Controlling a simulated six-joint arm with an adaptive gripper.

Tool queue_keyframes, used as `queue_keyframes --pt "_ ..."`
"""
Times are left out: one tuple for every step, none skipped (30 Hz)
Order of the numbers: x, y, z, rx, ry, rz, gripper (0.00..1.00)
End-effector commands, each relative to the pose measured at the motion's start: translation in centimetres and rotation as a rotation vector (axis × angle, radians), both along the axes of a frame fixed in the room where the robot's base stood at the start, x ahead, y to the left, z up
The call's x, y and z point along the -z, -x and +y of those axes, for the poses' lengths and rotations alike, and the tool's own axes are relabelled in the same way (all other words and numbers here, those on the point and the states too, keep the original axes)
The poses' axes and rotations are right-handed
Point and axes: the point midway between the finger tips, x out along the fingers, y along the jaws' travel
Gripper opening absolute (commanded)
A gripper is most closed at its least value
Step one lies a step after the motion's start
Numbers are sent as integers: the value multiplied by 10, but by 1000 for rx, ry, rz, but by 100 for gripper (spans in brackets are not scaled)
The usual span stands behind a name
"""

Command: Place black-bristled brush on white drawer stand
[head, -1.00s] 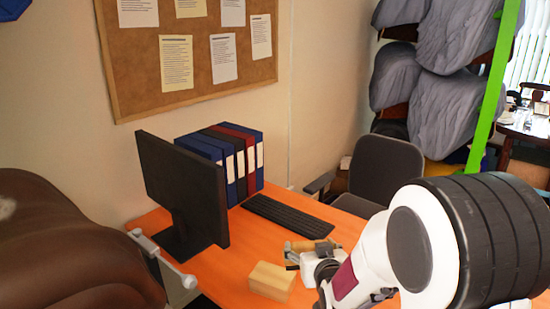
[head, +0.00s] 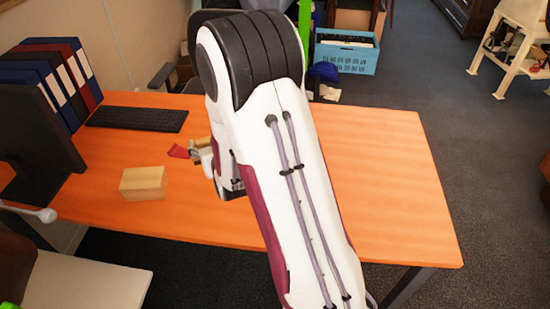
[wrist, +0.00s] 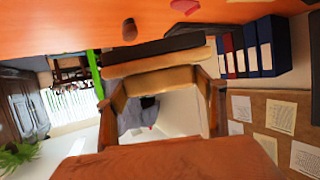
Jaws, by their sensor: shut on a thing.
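My gripper (head: 207,158) is low over the orange desk, mostly hidden behind my own arm in the head view. In the wrist view its two brownish fingers show, with a tan wooden bar with a black strip (wrist: 160,47) across them. This looks like the black-bristled brush, and the gripper is shut on it. In the head view only a small tan piece of it shows. A cream-white flat top (head: 85,283) at the lower left may be the white drawer stand. Its front is not clear.
On the desk (head: 390,190) are a wooden block (head: 143,183), a small red thing (head: 180,151), a keyboard (head: 138,119), a monitor (head: 35,135) and binders (head: 62,80). The desk's right side is clear. A cream rack (head: 515,45) and a blue crate (head: 347,52) stand beyond.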

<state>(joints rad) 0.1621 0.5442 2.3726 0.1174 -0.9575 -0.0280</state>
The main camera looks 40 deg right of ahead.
Motion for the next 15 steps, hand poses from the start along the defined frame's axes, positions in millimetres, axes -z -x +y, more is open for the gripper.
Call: queue_keyframes --pt "9 3 -15 38 0 3 44" --pt "13 4 -23 60 0 2 44" --pt "19 7 -35 90 1 2 44" --pt "23 9 -44 116 1 2 44" --pt "27 11 -53 140 1 1 44" --pt "33 15 -65 175 1 2 44" --pt "36 18 -74 199 2 1 44" --pt "40 20 -82 223 1 1 44" --pt "45 25 -94 259 1 1 44" --pt "47 27 -102 281 2 0 44" --pt "50 30 -110 305 2 -2 44" --pt "53 34 -120 336 2 -1 44" --pt "55 37 -128 359 2 -1 44" --pt "56 40 -134 380 2 -2 44" --pt "58 43 -141 406 2 -2 44"
